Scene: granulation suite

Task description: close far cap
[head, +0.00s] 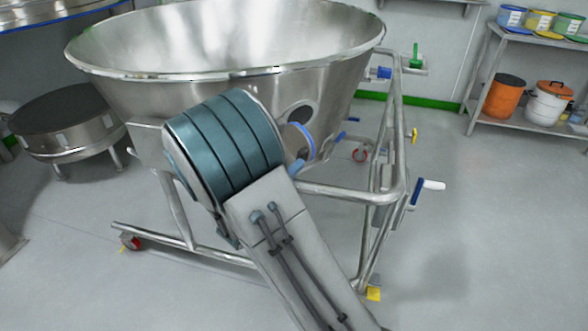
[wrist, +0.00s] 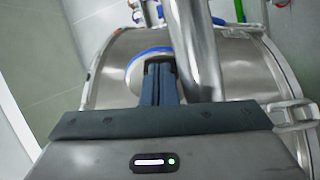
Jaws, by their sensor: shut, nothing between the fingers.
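A round cap with a blue rim (head: 303,142) stands swung out on the side of the big steel bowl (head: 330,85). A dark round port (head: 300,114) shows in the bowl's wall just above and beside it. In the wrist view the pale cap with its blue rim (wrist: 135,68) is directly ahead of my gripper (wrist: 159,66). The fingers are shut, empty, and overlap the cap in the picture; I cannot tell whether they touch it. In the head view my arm hides most of the gripper and part of the cap.
A steel tube (wrist: 203,50) runs close to the right of my fingers. The bowl's wheeled frame (head: 345,193) has rails and a blue-and-white handle (head: 430,185). A shelf (head: 525,110) with tubs is at right; a round steel vessel (head: 65,125) stands at left. Floor at lower right is clear.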

